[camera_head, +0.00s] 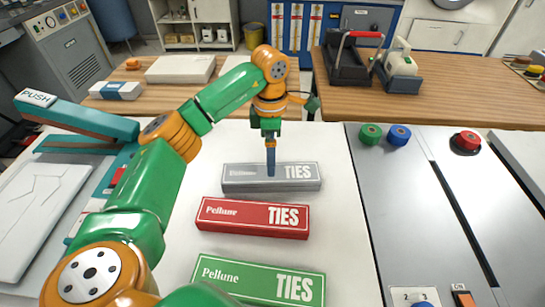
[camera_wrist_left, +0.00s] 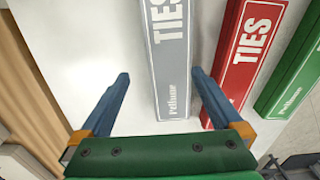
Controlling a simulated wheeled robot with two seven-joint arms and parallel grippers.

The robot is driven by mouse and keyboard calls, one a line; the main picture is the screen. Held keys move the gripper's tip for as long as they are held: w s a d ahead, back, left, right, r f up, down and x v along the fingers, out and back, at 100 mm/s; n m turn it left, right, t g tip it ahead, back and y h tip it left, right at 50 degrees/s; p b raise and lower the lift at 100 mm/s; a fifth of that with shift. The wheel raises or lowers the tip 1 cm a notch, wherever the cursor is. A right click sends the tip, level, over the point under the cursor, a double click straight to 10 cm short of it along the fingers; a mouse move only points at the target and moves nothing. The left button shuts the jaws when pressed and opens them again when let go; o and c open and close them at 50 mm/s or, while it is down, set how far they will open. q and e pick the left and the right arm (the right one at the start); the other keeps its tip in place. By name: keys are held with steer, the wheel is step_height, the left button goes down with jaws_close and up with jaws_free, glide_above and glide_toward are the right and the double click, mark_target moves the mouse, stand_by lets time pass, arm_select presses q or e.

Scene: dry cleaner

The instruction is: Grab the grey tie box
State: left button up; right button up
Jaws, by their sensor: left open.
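The grey tie box (camera_head: 300,183) lies flat on the white table, farthest back of three tie boxes. It also shows in the left wrist view (camera_wrist_left: 168,75), running up between my fingers. My left gripper (camera_head: 270,170) is above the box, pointing down, with its fingers covering part of the lid in the head view. In the left wrist view the left gripper (camera_wrist_left: 160,90) is open, with one blue finger on each side of the grey box and nothing held. Whether the fingertips are below the box's top cannot be told. My right gripper is in neither view.
A red tie box (camera_head: 252,217) lies just in front of the grey one, with a green tie box (camera_head: 255,280) nearer. A grey panel with red, green and blue buttons (camera_head: 399,135) is at right. A wooden table (camera_head: 150,100) stands behind.

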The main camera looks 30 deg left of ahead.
arm_select(q)
steer(key=f, duration=0.1)
steer(key=s+f+p, duration=0.1)
steer(key=d+f, duration=0.1)
steer(key=shift+s+d+f, duration=0.1)
steer(key=shift+s+f, duration=0.1)
steer(key=shift+s, duration=0.15)
step_height(320, 180, down, 3)
steer(key=shift+w+r, duration=0.15)
steer(key=shift+r, duration=0.05)
steer(key=shift+w+f, duration=0.1)
steer(key=shift+f, duration=0.1)
steer(key=shift+r, duration=0.1)
steer(key=c, duration=1.2)
